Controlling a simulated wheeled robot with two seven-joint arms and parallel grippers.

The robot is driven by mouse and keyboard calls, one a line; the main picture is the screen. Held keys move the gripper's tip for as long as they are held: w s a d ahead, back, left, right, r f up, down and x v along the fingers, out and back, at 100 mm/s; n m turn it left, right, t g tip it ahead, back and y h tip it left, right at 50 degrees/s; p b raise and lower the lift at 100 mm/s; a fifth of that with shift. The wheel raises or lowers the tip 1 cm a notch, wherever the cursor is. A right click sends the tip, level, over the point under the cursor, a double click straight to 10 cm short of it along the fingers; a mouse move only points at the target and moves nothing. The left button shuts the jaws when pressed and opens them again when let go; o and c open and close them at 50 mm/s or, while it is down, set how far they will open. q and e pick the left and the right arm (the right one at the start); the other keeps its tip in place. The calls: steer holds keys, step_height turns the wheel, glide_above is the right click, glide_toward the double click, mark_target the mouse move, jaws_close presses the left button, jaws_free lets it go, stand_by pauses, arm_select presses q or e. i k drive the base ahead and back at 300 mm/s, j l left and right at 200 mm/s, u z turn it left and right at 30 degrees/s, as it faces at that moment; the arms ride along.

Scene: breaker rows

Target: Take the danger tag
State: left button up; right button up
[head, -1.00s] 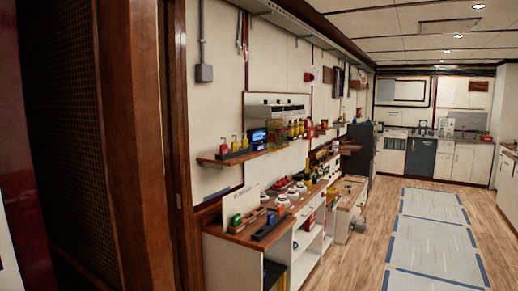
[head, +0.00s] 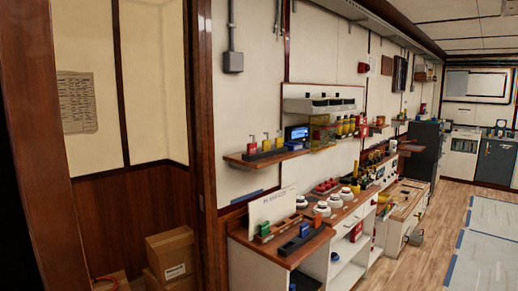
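I cannot make out a danger tag for certain at this distance. A small red and white item (head: 363,130) is at the wall near the right part of the shelf, too small to read. A wooden wall shelf (head: 240,160) holds red and yellow padlock-like pieces (head: 266,143) on a dark strip, a small blue-lit screen (head: 297,133) and a yellow box (head: 321,137). Below it, a workbench (head: 297,263) carries a white sign board (head: 272,207), green, orange and blue blocks on dark strips, and white round pieces (head: 321,209). Neither gripper shows.
A brown door frame (head: 203,140) stands close on the left, with cardboard boxes (head: 173,262) in the alcove beyond. A wooden-topped cabinet (head: 405,200) stands past the bench. Open wood floor (head: 420,262) and grey floor mats (head: 490,245) lie to the right.

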mark_target(251, 148)
steer(key=i+l, duration=0.1)
steer(key=l, duration=0.3)
steer(key=i+l, duration=0.1)
steer(key=l, duration=0.35)
steer(key=i+l+u, duration=0.15)
steer(key=i+l, duration=0.4)
steer(key=i+j, duration=0.1)
steer(key=i, duration=0.35)
steer(key=i+j+u, duration=0.1)
steer(key=i, duration=0.35)
